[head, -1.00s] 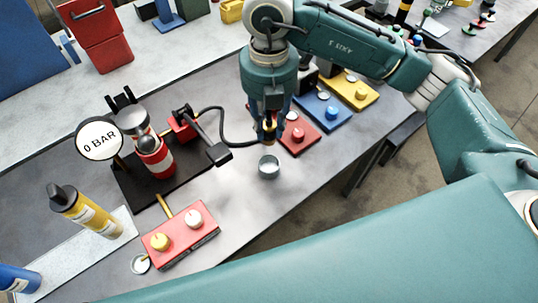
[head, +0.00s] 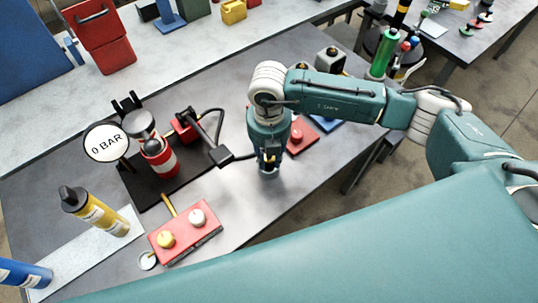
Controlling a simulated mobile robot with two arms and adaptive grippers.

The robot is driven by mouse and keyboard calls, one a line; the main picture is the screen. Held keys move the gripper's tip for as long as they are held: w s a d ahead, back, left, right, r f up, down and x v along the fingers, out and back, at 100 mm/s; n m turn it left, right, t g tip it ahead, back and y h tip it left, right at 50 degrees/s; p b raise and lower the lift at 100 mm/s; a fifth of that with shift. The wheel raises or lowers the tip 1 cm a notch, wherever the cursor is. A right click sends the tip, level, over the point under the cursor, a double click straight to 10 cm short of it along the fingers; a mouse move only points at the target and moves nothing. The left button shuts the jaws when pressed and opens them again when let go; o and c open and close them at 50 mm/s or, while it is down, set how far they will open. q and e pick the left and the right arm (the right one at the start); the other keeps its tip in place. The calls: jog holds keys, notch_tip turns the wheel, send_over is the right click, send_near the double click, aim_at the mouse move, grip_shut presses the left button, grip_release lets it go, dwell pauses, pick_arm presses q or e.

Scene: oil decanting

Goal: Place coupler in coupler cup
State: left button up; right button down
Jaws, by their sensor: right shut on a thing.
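My right gripper (head: 269,159) points down near the middle of the table and is shut on the coupler, which is mostly hidden between its fingers. My left gripper is not in view.
A red-and-silver pump (head: 157,158) with a 0 BAR gauge (head: 106,142) stands to the left. A red block with two knobs (head: 186,232) lies at the front. A red plate (head: 301,136) is just behind my right gripper. Bare table lies around the cup.

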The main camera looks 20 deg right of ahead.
jog(key=shift+f, duration=0.2)
jog(key=c, duration=1.4)
grip_release()
jog(key=shift+c, duration=0.2)
jog(key=shift+r, duration=0.1)
jog(key=shift+r, duration=0.3)
notch_tip(320, 180, up, 10)
jog(key=b, duration=0.2)
jog(key=shift+r+b, duration=0.15)
jog(key=shift+b, duration=0.25)
jog(key=shift+r, duration=0.7)
